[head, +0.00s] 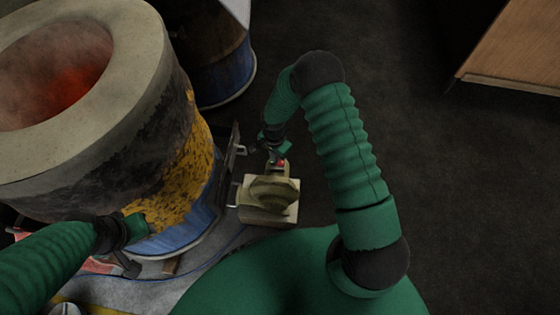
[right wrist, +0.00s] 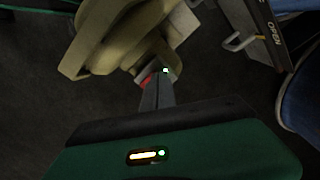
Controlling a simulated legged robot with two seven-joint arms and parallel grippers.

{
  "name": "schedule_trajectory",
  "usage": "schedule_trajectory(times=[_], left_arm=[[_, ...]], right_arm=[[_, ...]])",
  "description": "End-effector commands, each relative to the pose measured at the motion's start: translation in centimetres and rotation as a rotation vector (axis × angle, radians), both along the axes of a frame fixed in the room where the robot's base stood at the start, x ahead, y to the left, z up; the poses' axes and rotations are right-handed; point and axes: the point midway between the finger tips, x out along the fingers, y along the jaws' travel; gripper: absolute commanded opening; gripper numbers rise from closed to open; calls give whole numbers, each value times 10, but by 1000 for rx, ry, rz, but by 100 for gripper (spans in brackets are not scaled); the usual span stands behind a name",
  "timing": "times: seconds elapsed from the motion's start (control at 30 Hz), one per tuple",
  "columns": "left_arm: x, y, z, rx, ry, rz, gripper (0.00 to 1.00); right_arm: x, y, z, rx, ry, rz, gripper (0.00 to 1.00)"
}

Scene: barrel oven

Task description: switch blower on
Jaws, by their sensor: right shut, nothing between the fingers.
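The blower (head: 272,196) is a tan, rounded housing on a pale block, on the floor right of the barrel oven (head: 150,150). Its housing fills the upper left of the right wrist view (right wrist: 115,35). A small red switch (head: 281,162) sits at its back; in the right wrist view the red part (right wrist: 146,82) shows beside my fingertips. A small pale light (right wrist: 165,70) shows by it. My right gripper (head: 274,150) is shut and empty, its tips at the switch; contact is unclear. My left gripper (head: 131,264) is low in front of the oven, its fingers unclear.
The oven's open top glows red inside. A plate marked OPEN with a handle (right wrist: 238,40) is close right of the blower in the right wrist view. A blue-based drum (head: 225,75) stands behind. A wooden piece (head: 515,50) is at far right; dark floor between is clear.

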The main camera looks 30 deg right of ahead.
Motion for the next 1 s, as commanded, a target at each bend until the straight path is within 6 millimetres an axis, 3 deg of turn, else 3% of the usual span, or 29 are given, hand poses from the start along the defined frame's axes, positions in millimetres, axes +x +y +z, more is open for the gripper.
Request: schedule_trajectory(times=[0.17, 0.8, 1.0], left_arm=[[0, 0, 5, 0, 0, 0, 36], [0, 0, 62, 0, 0, 0, 36], [0, 0, 63, 0, 0, 0, 36]], right_arm=[[0, -1, 5, -1, 1, 0, 0], [0, 0, 68, -1, 0, 1, 0], [0, 0, 70, 0, 1, 0, 0]])
